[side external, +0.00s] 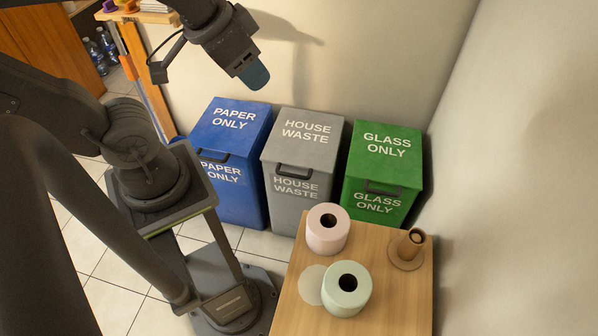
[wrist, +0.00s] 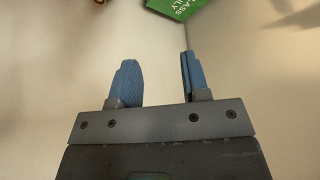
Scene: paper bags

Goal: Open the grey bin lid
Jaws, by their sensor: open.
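The grey bin (side external: 297,183) stands against the wall between the blue bin and the green bin. Its lid (side external: 306,138) reads "HOUSE WASTE" and is shut. A dark handle (side external: 294,172) sits at the lid's front edge. My gripper (side external: 257,78) is up in the air above and behind the bins, apart from them, near the wall. In the wrist view my gripper (wrist: 158,80) shows two blue fingers spread apart with nothing between them. The grey bin does not show in the wrist view.
The blue "PAPER ONLY" bin (side external: 233,127) and green "GLASS ONLY" bin (side external: 386,152) flank the grey one, both shut. A wooden table (side external: 385,300) in front holds a pink roll (side external: 328,238), a pale green roll (side external: 346,300) and a brown holder (side external: 405,252). Tiled floor lies before the bins.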

